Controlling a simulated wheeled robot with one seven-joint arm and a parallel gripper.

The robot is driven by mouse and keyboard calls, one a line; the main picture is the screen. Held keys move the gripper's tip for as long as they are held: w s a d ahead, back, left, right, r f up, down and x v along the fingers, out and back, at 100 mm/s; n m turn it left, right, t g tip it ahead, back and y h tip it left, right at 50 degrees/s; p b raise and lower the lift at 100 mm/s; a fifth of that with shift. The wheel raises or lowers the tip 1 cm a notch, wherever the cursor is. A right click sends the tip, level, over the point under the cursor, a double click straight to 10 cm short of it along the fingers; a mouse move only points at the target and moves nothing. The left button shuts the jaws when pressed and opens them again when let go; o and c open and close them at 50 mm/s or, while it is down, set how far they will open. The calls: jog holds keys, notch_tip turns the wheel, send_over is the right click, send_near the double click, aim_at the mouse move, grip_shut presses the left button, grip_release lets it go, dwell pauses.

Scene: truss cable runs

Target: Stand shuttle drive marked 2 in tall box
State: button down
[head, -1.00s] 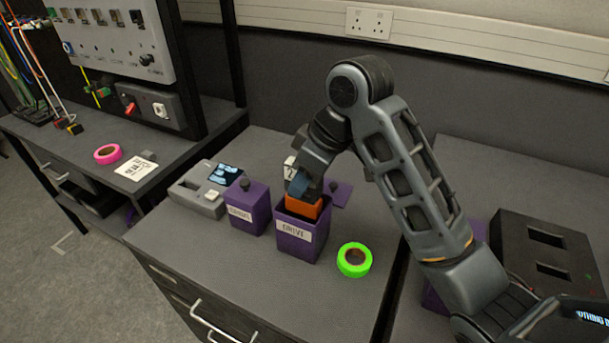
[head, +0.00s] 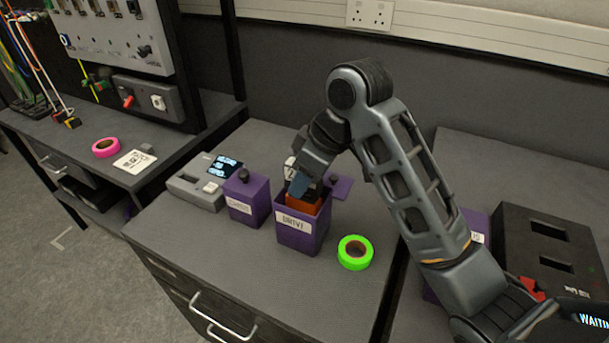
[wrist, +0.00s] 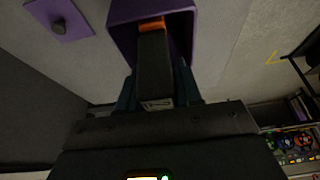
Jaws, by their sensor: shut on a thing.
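My gripper (head: 302,187) points down over the tall purple box (head: 299,236), which has a white label on its front. It is shut on the shuttle drive (head: 302,205), a block with an orange lower part and a dark body. The orange end is inside the box mouth. In the wrist view the dark drive body (wrist: 154,70) runs between the fingers into the purple box (wrist: 122,12). A white tag with a 2 (head: 290,170) shows beside the gripper; I cannot tell whether it belongs to the drive. The box floor is hidden.
A shorter purple box (head: 246,200) with a knobbed lid stands to the left, beside a grey device (head: 197,188). Green tape (head: 355,252) lies close on the right. A flat purple lid (head: 342,187) lies behind. A black slotted box (head: 548,250) stands right. The front bench is clear.

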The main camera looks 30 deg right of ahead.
aim_at(304, 206)
jog(key=shift+f+b, duration=2)
jog(key=shift+f, duration=1.85)
dwell(0.5)
jog(key=c, duration=0.7)
grip_release()
jog(key=shift+c, duration=1.5)
notch_tip(304, 206, up, 8)
jog(key=p, duration=0.7)
jog(key=shift+f+p, duration=0.25)
jog(key=shift+p, duration=0.05)
